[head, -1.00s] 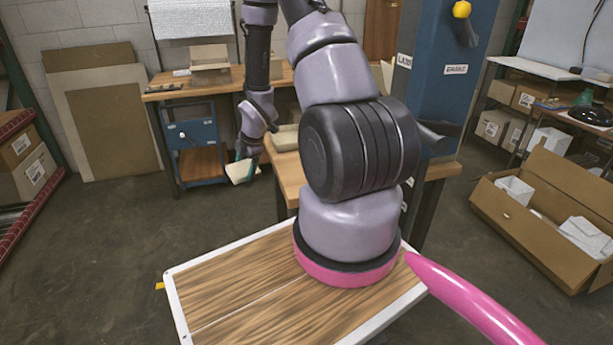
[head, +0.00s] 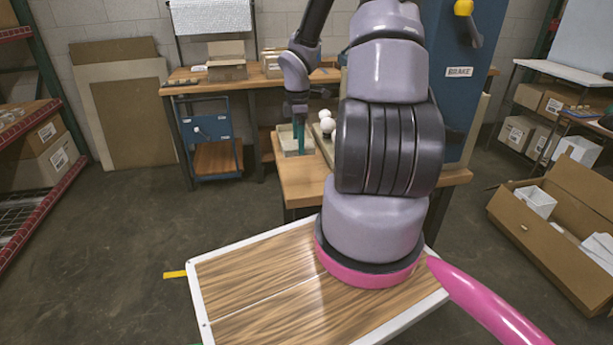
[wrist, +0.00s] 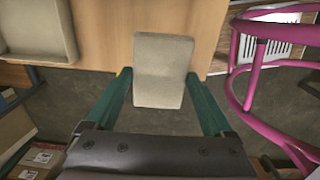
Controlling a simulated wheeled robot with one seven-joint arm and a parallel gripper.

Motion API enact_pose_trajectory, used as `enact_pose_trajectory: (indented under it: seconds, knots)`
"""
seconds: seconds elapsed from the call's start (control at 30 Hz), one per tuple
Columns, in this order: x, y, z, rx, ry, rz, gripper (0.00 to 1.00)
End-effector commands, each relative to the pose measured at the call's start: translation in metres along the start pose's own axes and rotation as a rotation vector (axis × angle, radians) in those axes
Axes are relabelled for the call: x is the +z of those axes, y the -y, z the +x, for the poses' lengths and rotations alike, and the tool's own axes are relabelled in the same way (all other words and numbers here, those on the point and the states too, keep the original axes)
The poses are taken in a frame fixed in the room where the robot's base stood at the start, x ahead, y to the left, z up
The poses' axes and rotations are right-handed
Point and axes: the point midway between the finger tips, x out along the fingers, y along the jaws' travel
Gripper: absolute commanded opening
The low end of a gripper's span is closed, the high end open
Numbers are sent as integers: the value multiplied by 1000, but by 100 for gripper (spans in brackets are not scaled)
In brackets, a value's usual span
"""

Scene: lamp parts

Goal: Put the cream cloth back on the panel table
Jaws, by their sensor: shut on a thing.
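The cream cloth (wrist: 163,70) is a flat, folded-looking pad between the green fingers of my gripper (wrist: 158,78) in the wrist view. My gripper is shut on it. The cloth overlaps the front edge of the wooden panel table (wrist: 105,35) in that view; its height above the top I cannot tell. In the head view my gripper (head: 299,132) points down at the left part of the panel table (head: 300,182), by a cream tray. The cloth cannot be made out there.
The cream tray (wrist: 35,30) sits at the table's left side. White balls (head: 327,124) and the blue panel (head: 462,95) stand behind my arm. A workbench (head: 180,88) is at the back, an open cardboard box (head: 560,215) at the right. Floor (head: 130,240) at left is clear.

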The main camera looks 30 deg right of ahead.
Motion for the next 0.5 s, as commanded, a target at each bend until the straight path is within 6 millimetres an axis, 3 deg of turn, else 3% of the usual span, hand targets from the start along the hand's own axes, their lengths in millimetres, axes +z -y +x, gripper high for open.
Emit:
enact_pose_trajectory:
  seconds: [0.07,0.3,0.5]
  knots:
    - [2,2,4,-10,0,11,42]
    - [2,3,46,-14,1,11,42]
    - [2,3,62,-12,1,15,42]
